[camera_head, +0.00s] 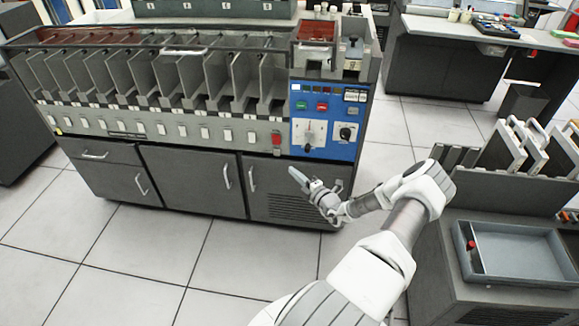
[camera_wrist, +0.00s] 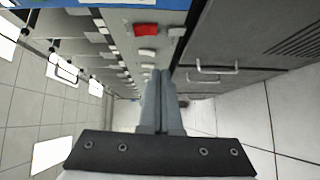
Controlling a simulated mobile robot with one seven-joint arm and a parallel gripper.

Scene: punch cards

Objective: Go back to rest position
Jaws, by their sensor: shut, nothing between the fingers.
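My gripper (camera_head: 297,176) is in front of the lower right doors of the card sorting machine (camera_head: 120,125) in the head view. My arm reaches up from the bottom of the picture and bends to the left toward the machine. In the wrist view my gripper (camera_wrist: 160,76) has its two fingers side by side, touching along their length, with nothing between them. The wrist view also shows the machine's front from the side, with a red button (camera_wrist: 146,30) and door handles (camera_wrist: 215,68).
A blue control panel (camera_head: 323,120) is on the machine's right end. A grey cabinet with a tray (camera_head: 515,250) and upright panels (camera_head: 505,145) stands close to my arm's right. A dark desk (camera_head: 440,60) is at the back right. Tiled floor (camera_head: 130,265) is clear at the front left.

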